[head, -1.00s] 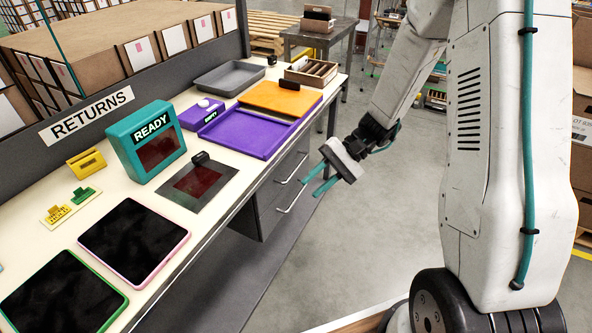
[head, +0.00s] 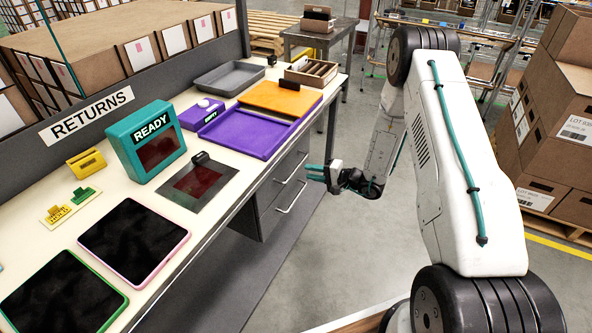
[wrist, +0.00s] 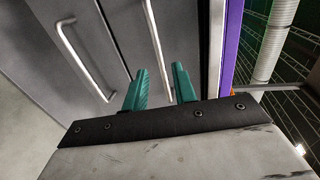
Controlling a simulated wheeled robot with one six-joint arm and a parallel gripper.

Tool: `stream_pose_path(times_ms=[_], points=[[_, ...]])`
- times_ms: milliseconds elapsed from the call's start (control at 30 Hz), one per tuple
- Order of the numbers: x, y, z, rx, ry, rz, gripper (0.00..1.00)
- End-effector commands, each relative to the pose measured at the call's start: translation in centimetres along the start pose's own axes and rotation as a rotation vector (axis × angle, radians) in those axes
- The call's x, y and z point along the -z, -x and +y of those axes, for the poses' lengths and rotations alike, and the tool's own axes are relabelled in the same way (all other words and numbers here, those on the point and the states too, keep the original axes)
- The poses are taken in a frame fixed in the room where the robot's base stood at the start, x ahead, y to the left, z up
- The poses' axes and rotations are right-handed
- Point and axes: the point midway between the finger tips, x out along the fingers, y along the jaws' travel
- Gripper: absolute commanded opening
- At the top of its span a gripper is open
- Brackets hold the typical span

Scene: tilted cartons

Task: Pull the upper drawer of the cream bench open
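The cream-topped bench (head: 222,213) has two grey drawers below its right end, and both look shut. The upper drawer (head: 279,172) has a silver bar handle (head: 292,168); the lower drawer has a similar handle (head: 292,198). My gripper (head: 309,172) is just right of the upper handle in the head view, its teal fingers spread and pointing at the drawers. In the wrist view the open fingers (wrist: 160,86) are empty. The upper handle (wrist: 153,35) runs down towards the gap between them, and the lower handle (wrist: 78,58) is further left. I see no contact with either handle.
The bench top carries a purple tray (head: 232,138), an orange board (head: 282,98), a teal READY box (head: 135,142) and dark tablets (head: 128,240). The floor (head: 310,260) in front of the drawers is clear. Stacked cartons (head: 560,120) stand at far right.

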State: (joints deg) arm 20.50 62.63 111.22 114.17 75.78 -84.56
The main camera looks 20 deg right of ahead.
Motion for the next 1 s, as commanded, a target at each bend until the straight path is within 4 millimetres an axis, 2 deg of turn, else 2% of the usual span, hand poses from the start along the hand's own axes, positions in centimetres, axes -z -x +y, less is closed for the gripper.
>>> stream_pose_path(times_ms=[200,400,533,767,900,1000], points=[[-0.2,-3.7,0.0,0.0,0.001,-0.006,0.27],[-0.1,-6.1,0.0,-0.001,-0.002,-0.004,0.27],[-0.1,-6.8,0.0,-0.001,-0.002,-0.003,0.27],[-0.1,-6.9,0.0,0.0,-0.003,-0.003,0.27],[-0.1,-6.9,0.0,0.0,-0.003,-0.003,0.0],[-0.1,-6.8,0.0,0.0,-0.003,-0.003,0.0]])
